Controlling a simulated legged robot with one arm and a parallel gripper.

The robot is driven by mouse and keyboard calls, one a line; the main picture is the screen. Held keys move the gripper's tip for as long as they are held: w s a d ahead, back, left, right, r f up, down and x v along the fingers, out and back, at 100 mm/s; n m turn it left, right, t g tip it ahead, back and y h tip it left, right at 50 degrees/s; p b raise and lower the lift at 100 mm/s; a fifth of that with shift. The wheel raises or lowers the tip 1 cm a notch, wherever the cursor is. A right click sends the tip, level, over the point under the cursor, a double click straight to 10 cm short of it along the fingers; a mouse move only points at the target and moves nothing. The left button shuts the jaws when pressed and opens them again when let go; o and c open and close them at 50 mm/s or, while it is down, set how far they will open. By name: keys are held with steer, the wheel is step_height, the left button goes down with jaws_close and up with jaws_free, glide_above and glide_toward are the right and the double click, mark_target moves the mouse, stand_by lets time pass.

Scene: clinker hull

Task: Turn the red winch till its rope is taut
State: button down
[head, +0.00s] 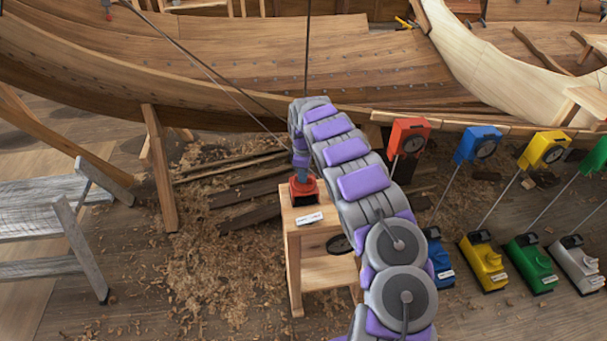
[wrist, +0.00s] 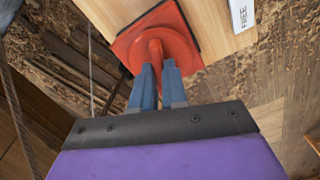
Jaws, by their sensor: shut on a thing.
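The red winch (head: 304,191) sits on top of a small wooden stand, with a white label (head: 308,219) beside it. In the wrist view the red winch (wrist: 158,38) shows a square base and a rounded red stem. My gripper (head: 301,171) comes down on it from above. In the wrist view the two blue fingers of my gripper (wrist: 160,70) are shut on the stem. The label in the wrist view (wrist: 241,12) appears to read "FREE". Dark ropes (head: 225,82) run down from the hull towards the stand; where they end is hidden. I cannot tell which is the winch's rope.
The wooden stand (head: 294,270) has a lower shelf. A red dial box (head: 410,134) and blue, yellow (head: 545,149) and green ones stand right of my arm, with coloured units (head: 484,262) below. A grey trestle (head: 45,222) is left. Shavings and planks (head: 240,195) litter the floor.

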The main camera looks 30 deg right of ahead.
steer(key=shift+p, duration=0.3)
steer(key=shift+r+m, duration=0.1)
steer(key=shift+m, duration=0.3)
steer(key=m+p, duration=0.2)
steer(key=shift+m+p, duration=1.3)
steer(key=shift+m, duration=0.9)
steer(key=shift+d+f, duration=0.1)
steer(key=shift+f, duration=0.1)
steer(key=c, duration=1.2)
jaws_free()
steer(key=shift+o, duration=0.2)
